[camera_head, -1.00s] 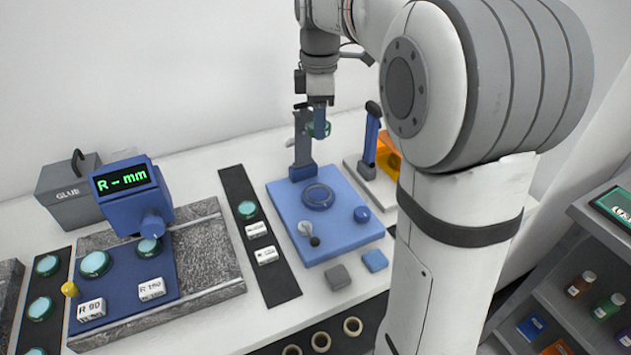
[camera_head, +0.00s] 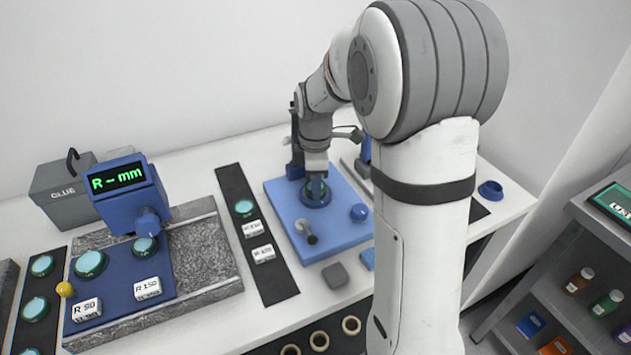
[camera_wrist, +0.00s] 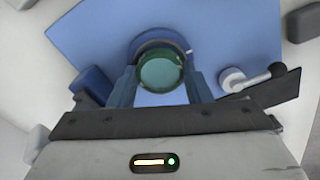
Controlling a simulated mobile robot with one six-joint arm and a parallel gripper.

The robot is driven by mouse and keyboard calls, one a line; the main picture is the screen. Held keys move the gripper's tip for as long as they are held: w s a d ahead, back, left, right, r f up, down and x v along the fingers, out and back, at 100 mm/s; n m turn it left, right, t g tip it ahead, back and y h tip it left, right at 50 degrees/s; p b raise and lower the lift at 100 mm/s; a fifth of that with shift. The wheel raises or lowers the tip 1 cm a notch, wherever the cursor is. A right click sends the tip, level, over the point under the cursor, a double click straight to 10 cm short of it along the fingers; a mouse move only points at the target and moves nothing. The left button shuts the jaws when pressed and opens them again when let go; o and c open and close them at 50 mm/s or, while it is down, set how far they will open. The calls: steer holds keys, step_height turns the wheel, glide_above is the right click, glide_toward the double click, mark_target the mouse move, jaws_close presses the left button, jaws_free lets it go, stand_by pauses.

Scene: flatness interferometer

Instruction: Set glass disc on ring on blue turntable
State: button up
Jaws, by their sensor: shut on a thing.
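The glass disc (camera_wrist: 161,74), pale teal with a dark green rim, is between the two blue fingers of my gripper (camera_wrist: 160,84) in the wrist view. My gripper is shut on it. In the head view my gripper (camera_head: 316,190) points down, low over the middle of the blue turntable base (camera_head: 285,210). The ring (camera_head: 316,201) on that base shows just under and around the fingertips. In the wrist view the ring (camera_wrist: 150,37) shows as a dark blue arc past the disc's far edge. I cannot tell whether the disc touches the ring.
A blue upright (camera_head: 296,150) stands behind my gripper. Left of the base, a black strip (camera_head: 268,275) holds another disc and white labelled blocks. The blue gauge (camera_head: 125,190) stands farther left.

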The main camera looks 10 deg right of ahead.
steer(key=shift+f, duration=0.2)
steer(key=shift+s+f+b, duration=0.35)
steer(key=shift+f+b, duration=0.1)
steer(key=shift+f, duration=0.2)
steer(key=o, duration=1)
steer(key=shift+f, duration=0.2)
step_height(320, 180, up, 13)
steer(key=p, duration=0.1)
steer(key=s+f+m+t, duration=0.1)
steer(key=s+f+m, duration=0.1)
steer(key=s+m, duration=0.6)
steer(key=s+f+m+t, duration=0.1)
steer(key=s+f+m, duration=0.1)
steer(key=s+m, duration=0.5)
steer(key=s, duration=0.6)
steer(key=shift+m+t, duration=0.3)
steer(key=shift+m, duration=0.1)
steer(key=shift+f, duration=0.1)
